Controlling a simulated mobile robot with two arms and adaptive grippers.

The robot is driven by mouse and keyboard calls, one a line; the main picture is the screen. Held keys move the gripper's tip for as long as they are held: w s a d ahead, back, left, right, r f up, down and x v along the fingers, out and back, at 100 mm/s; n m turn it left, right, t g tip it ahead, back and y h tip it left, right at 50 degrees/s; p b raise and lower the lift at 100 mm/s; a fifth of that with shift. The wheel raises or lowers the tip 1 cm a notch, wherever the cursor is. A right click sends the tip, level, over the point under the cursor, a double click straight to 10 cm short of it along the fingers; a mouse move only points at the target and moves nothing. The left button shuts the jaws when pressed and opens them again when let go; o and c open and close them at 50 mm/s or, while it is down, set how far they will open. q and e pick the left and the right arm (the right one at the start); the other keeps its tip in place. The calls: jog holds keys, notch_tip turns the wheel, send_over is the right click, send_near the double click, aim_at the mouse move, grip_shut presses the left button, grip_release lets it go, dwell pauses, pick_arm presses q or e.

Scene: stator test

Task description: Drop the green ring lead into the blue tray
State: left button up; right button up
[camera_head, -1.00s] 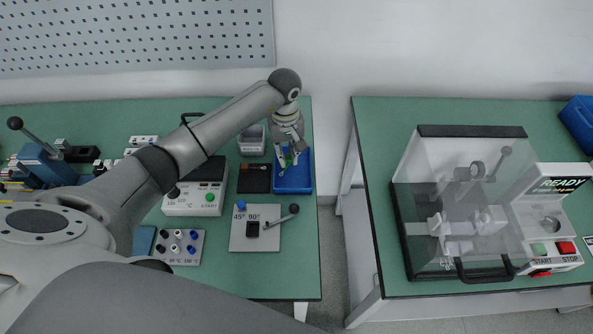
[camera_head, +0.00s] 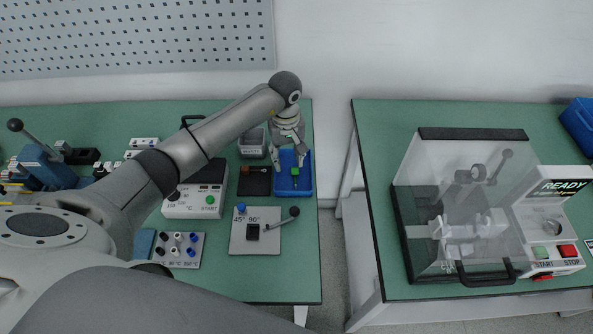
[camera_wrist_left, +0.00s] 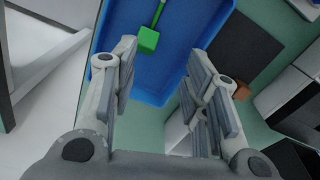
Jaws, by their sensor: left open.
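The green ring lead (camera_head: 295,171) lies in the blue tray (camera_head: 306,186) at the right end of the left table. In the left wrist view the lead (camera_wrist_left: 148,39) shows as a green block with a thin green stem, against the blue tray floor (camera_wrist_left: 190,20). My left gripper (camera_head: 287,166) is above the tray. Its fingers are spread apart and empty, and the lead is beyond the fingertips, apart from them. My right gripper is not in view.
A dark pad (camera_head: 254,181) and a grey bin (camera_head: 252,143) stand left of the tray. A white plate with a lever (camera_head: 256,237) is in front. A gap separates this table from the right table, which bears a clear-covered machine (camera_head: 455,190).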

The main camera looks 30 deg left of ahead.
aim_at(288, 172)
pick_arm(q)
notch_tip(288, 172, up, 12)
jog(key=shift+f, duration=0.25)
dwell(0.5)
